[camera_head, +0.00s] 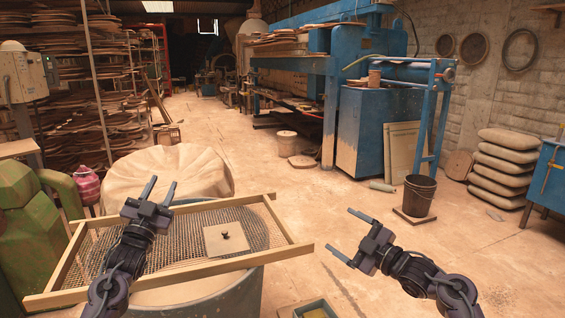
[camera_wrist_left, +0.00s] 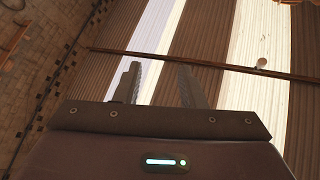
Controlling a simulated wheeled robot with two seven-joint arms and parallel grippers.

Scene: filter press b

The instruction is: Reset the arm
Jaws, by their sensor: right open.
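My left gripper (camera_head: 161,193) is raised over the left part of a wooden-framed mesh screen, its two fingers apart and pointing up. In the left wrist view its fingers (camera_wrist_left: 160,84) stand apart with nothing between them, facing the roof. My right gripper (camera_head: 347,236) is to the right of the screen, above the floor. Its fingers are apart and empty, pointing to the upper left. Both arms come in from the bottom edge of the head view.
The screen frame (camera_head: 285,254) rests across a round grey tub (camera_head: 225,299); a square plate with a dark knob (camera_head: 226,238) lies on the mesh. A black bucket (camera_head: 418,196), stacked sacks (camera_head: 502,168) and a blue machine (camera_head: 375,135) stand right. The floor between is mostly clear.

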